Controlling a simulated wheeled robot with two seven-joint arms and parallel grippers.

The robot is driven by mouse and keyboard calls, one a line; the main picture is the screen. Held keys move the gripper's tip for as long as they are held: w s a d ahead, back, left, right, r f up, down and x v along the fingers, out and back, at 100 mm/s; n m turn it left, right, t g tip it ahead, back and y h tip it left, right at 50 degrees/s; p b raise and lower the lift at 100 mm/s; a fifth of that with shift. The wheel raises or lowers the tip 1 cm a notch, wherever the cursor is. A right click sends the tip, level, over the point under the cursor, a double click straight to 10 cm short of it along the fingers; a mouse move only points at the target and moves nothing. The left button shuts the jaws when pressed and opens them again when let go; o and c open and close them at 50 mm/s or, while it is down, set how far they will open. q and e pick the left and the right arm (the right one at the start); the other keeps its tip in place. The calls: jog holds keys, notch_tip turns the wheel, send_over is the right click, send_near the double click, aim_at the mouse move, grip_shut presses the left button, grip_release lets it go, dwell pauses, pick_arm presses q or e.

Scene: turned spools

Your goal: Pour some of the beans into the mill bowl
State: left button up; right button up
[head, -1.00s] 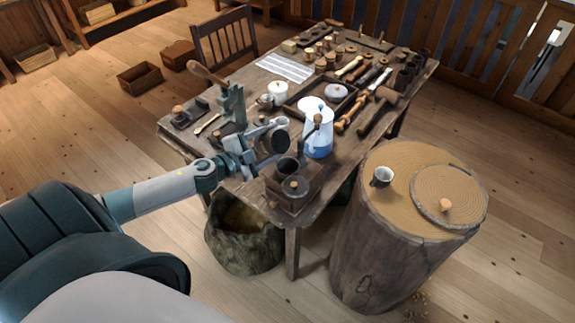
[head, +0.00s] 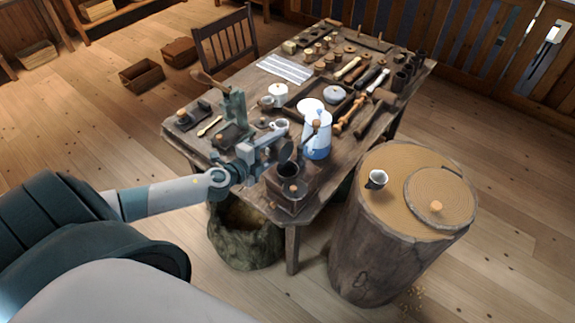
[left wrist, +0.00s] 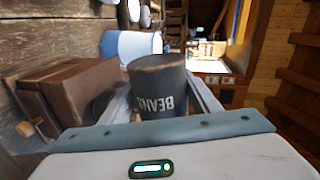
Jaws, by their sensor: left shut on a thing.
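My left gripper (head: 272,152) is shut on a dark tin (head: 285,153). In the left wrist view the tin (left wrist: 160,88) fills the middle between the fingers, its BEANS label upside down. In the head view the tin is tilted beside and just above the dark mill bowl (head: 289,169). The bowl sits on the wooden mill (head: 291,196) at the table's near corner. The mill's brown body (left wrist: 75,88) also shows at the left of the left wrist view. I cannot see beans falling, and the bowl's contents are too dark to tell. My right gripper is out of view.
A blue-and-white pot (head: 318,140) stands close behind the mill. Other tools and cups crowd the table (head: 222,172). A stump (head: 380,235) with a small cup (head: 377,179) stands to the right. A sack-like container (head: 243,240) is on the floor below the table.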

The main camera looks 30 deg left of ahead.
pick_arm(q)
jog(key=shift+w+f+m+y, duration=0.1)
jog(key=shift+f+m+y, duration=0.2)
jog(key=shift+m, duration=0.1)
jog(key=shift+d+r+m+p, duration=0.2)
jog(key=shift+r+m+p, duration=0.15)
jog(key=shift+p, duration=0.6)
jog(key=shift+d+f+m+b, duration=0.1)
jog(key=shift+d+m+b, duration=0.05)
jog(key=shift+m+b, duration=0.15)
jog(key=shift+d, duration=0.1)
jog(key=shift+a, duration=0.2)
jog(key=shift+d, duration=0.25)
jog(key=shift+a+m, duration=0.15)
jog(key=shift+m, duration=0.1)
